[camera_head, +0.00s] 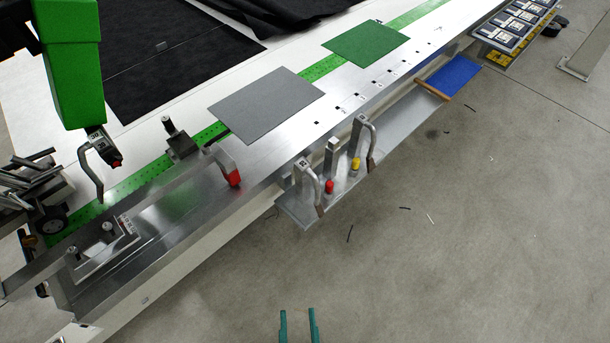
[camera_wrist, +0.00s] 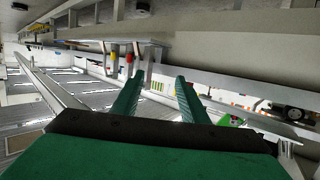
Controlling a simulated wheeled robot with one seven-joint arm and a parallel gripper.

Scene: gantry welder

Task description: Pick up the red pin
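The red pin (camera_head: 329,187) is a small red-topped piece on the grey metal side shelf (camera_head: 294,212) of the long bench. It stands between upright grey handles, with a yellow pin (camera_head: 355,163) behind and to its right. My gripper (camera_head: 299,311) shows only as two teal fingertips at the bottom edge, apart from the shelf and in front of it. In the wrist view the two teal fingers (camera_wrist: 157,82) are spread with nothing between them. What looks like the red pin (camera_wrist: 130,58) appears small beyond the left fingertip, next to the yellow one (camera_wrist: 114,56).
Curved grey handles (camera_head: 367,140) flank the pins closely. Red-tipped clamps (camera_head: 233,178) sit on the bench. Grey (camera_head: 265,103) and green (camera_head: 366,43) plates lie on top. A blue panel (camera_head: 453,74) is farther along the side. The floor between my gripper and the shelf is mostly clear.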

